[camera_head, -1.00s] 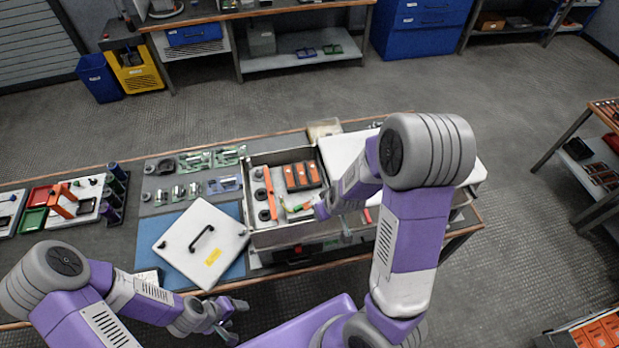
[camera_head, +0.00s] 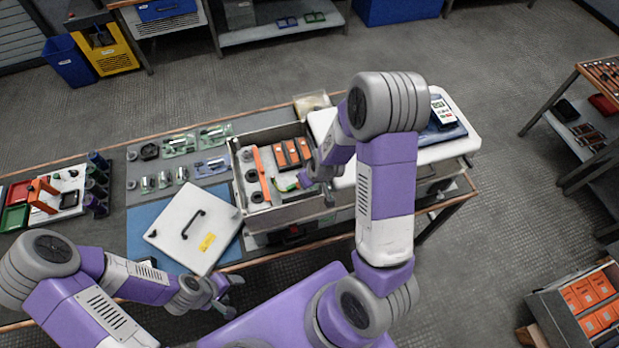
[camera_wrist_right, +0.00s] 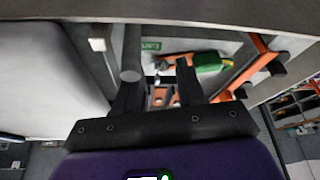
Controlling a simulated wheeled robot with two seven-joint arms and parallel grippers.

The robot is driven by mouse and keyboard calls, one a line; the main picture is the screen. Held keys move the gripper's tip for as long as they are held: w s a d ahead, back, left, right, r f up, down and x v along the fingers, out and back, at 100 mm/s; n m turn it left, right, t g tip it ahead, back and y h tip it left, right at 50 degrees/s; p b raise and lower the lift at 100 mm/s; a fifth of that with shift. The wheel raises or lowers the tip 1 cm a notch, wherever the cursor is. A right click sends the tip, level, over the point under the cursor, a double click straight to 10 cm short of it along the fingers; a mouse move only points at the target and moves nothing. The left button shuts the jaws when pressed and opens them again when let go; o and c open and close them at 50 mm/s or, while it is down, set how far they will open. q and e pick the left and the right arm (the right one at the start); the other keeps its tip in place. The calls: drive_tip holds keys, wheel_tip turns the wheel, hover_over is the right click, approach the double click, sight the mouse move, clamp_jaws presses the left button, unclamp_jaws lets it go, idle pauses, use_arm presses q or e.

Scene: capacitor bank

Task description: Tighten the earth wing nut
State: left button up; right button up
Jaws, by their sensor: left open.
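The open grey metal capacitor box (camera_head: 290,213) stands on the bench and holds orange-and-black parts and a green-yellow earth lead (camera_head: 287,185). My right gripper (camera_head: 318,183) is at the box's right side, its fingers partly hidden by the arm. In the right wrist view its two dark fingers (camera_wrist_right: 158,78) are apart. The green part of the lead (camera_wrist_right: 208,62) shows just beyond the right finger. A small silvery bit (camera_wrist_right: 162,71) shows between the fingertips; I cannot tell if it is the earth wing nut. My left gripper (camera_head: 231,294) is open and empty in front of the bench, near the white lid.
The white lid (camera_head: 190,222) with a black handle lies on a blue mat (camera_head: 140,222) left of the box. Small parts in trays (camera_head: 181,144) lie behind it. A white cover (camera_head: 451,154) with a meter (camera_head: 442,112) lies right of the box.

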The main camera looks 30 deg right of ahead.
drive_tip(key=shift+w, duration=0.2)
drive_tip(key=c, duration=0.3)
clamp_jaws()
idle(0.7)
drive_tip(key=shift+o, duration=1.5)
unclamp_jaws()
drive_tip(key=shift+s, duration=0.1)
